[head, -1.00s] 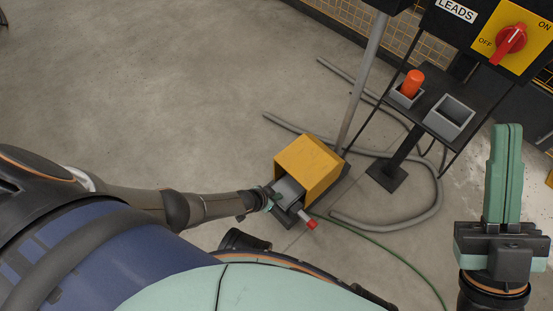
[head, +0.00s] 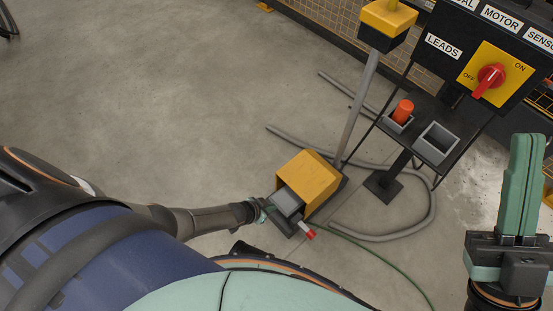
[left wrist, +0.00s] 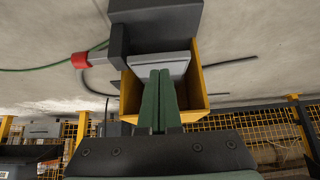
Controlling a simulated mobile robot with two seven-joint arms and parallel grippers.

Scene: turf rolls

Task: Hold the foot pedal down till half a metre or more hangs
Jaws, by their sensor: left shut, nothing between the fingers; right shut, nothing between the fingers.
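The foot pedal is a grey plate (head: 287,202) under a yellow hood (head: 309,178) on the floor, with its open side toward my left arm. It also shows in the left wrist view as a pale grey plate (left wrist: 172,64). My left gripper (head: 266,208) is shut and empty at the pedal's open side. In the left wrist view its green fingers (left wrist: 159,80) overlap the plate; whether they press on it I cannot tell. My right gripper (head: 527,140) is shut and empty, raised at the right, away from the pedal. No turf or hanging length is in view.
A red connector (head: 310,234) and green cable lie by the pedal. A grey hose (head: 385,238) curves on the floor. A grey post stands behind the hood. A black stand carries grey cups (head: 436,144) and a red switch (head: 490,77). The floor at left is clear.

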